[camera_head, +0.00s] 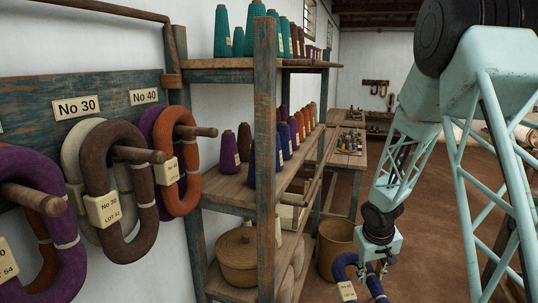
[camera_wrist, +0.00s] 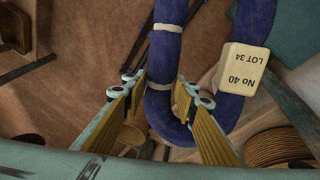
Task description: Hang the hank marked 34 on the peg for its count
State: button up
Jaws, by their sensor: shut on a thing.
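A dark blue hank (camera_wrist: 170,65) with pale ties is between the two fingers of my gripper (camera_wrist: 161,90), which is shut on it. Its cream tag (camera_wrist: 241,69) reads No 40, LOT 34, upside down in the wrist view. In the head view my gripper (camera_head: 377,264) is low at the right, and the blue hank (camera_head: 344,270) hangs from it, cut by the bottom edge. The peg (camera_head: 200,132) under the No 40 sign (camera_head: 143,97) bears an orange hank (camera_head: 187,198) with a purple one behind; its tip sticks out free.
The No 30 peg (camera_head: 140,155) bears brown and cream hanks. A peg (camera_head: 35,199) at far left bears purple and rust hanks. A shelf rack (camera_head: 264,150) with yarn cones and a lidded basket (camera_head: 237,257) stands between the pegs and my gripper. Another basket (camera_head: 335,238) is behind my gripper.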

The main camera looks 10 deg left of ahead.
jog(key=w+a+r+n+t+y+p, duration=0.1)
jog(key=a+r+n+t+y+p, duration=0.2)
jog(key=r, duration=0.8)
jog(key=w+a+r+n+t+y+p, duration=0.1)
jog(key=w+a+r+y+p, duration=0.15)
jog(key=a+r, duration=0.6)
jog(key=w+a+r+n+t+y+p, duration=0.15)
jog(key=r+p, duration=0.25)
jog(key=r, duration=0.9)
jog(key=s+a+r+n+g+y, duration=0.1)
jog(key=s+a+r+y, duration=0.2)
jog(key=s+a+r, duration=0.2)
jog(key=s+a+r+n+g+y+p, duration=0.1)
jog(key=s+a+r+n+y, duration=0.1)
jog(key=s+a+r, duration=0.3)
jog(key=s+a+r+n+g+y+p, duration=0.1)
jog(key=s+a+r+n+y, duration=0.1)
jog(key=s+a+r, duration=0.3)
jog(key=shift+a+r+n+y, duration=0.1)
jog(key=shift+a+r+y, duration=0.35)
jog(key=shift+a, duration=0.65)
jog(key=shift+a+r+n+y, duration=0.15)
jog(key=shift+a+r, duration=0.55)
jog(key=shift+a, duration=0.45)
jog(key=shift+a+r+y, duration=0.3)
jog(key=shift+a+r, duration=0.25)
jog(key=shift+a, duration=0.55)
